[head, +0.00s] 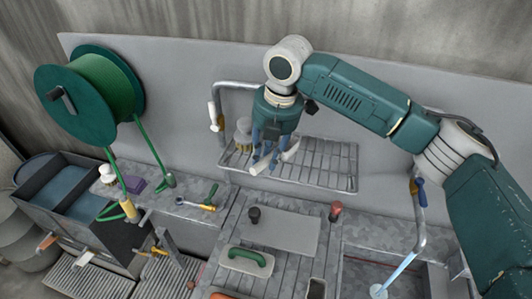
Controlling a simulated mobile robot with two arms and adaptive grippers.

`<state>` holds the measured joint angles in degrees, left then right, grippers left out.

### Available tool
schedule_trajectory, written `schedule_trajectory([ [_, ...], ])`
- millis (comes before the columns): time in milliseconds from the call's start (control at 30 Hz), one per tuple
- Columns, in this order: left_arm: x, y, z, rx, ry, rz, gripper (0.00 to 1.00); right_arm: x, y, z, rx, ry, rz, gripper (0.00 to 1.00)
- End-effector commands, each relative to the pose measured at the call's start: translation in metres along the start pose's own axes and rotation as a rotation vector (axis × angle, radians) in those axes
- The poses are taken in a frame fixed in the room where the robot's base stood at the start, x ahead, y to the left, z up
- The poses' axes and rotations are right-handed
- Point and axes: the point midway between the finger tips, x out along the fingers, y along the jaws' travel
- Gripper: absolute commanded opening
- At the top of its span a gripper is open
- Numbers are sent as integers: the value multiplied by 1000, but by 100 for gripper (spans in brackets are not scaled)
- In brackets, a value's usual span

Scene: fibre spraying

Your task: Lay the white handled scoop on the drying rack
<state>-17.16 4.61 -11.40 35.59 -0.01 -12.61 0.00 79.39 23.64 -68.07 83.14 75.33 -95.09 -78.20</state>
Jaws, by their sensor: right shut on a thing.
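My right gripper (267,155) points down in front of the drying rack (325,165), a grey wire shelf on the back wall. It is shut on the white handled scoop (261,167), whose pale end shows just below the fingers. Another pale part shows at the right of the fingers. The scoop overlaps the rack's front left part in the picture; I cannot tell whether it touches the wires. The fingers hide much of it. My left gripper is not in view.
A brush (243,132) stands at the rack's left end; the rack's right half is bare. A bent tap pipe (216,112) rises at the left.

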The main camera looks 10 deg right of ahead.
Motion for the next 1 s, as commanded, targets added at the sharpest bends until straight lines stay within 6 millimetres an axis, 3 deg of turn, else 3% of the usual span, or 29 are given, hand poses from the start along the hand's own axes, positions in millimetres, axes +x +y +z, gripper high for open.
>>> schedule_trajectory([
  [200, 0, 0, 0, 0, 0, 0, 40, 3, 0, 0, 0, 1, 0, 0],
  [233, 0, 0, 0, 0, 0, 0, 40, 3, 0, 0, 0, 1, 0, 30],
  [300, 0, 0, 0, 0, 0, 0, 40, 2, 0, 0, 0, 1, 0, 44],
  [733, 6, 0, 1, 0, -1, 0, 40, -6, 1, 0, 0, -1, 2, 45],
  [1000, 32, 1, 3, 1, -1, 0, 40, -59, 1, 0, -1, -2, 5, 45],
])
